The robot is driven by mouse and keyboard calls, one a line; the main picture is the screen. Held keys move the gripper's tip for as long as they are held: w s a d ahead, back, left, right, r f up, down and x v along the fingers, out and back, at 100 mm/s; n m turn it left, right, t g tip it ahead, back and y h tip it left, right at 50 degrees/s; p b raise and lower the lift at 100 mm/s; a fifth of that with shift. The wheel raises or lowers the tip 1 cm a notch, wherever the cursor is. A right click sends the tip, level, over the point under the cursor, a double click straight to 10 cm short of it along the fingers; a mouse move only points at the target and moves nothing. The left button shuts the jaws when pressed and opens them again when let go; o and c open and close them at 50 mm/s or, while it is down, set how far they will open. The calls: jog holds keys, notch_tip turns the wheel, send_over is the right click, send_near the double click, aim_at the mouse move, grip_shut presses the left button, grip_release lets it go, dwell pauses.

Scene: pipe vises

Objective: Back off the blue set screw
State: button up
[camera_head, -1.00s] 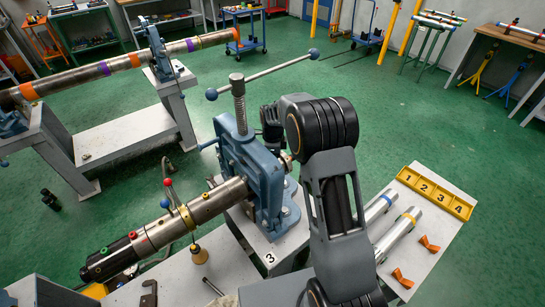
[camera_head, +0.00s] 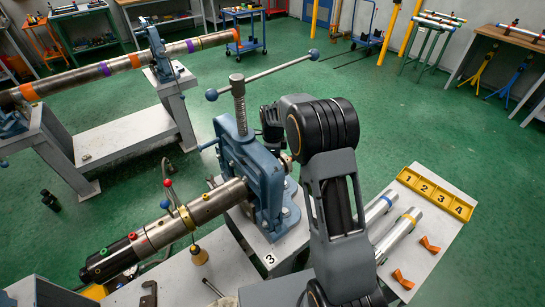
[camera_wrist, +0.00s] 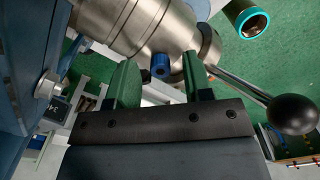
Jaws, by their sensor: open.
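The blue set screw (camera_wrist: 160,66) shows in the wrist view, standing out of the side of a round steel collar (camera_wrist: 150,25). My gripper (camera_wrist: 158,74) is open, with one green finger on each side of the screw. A gap shows between the screw and each finger. How far the fingertips reach along the screw is hard to tell. In the head view the blue vise (camera_head: 258,175) and my arm hide the gripper and the screw. A steel pipe (camera_head: 205,207) runs out of the vise to the lower left.
A lever with a black ball (camera_wrist: 291,112) is right of my fingers. The vise's long handle (camera_head: 270,70) rises over it. A yellow numbered tray (camera_head: 440,192), silver tubes and orange wedges (camera_head: 402,279) lie on the bench at right. Green floor is open behind.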

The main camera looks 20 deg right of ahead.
notch_tip(320, 180, up, 7)
jog(key=shift+r+b, duration=0.15)
jog(key=shift+b, duration=0.55)
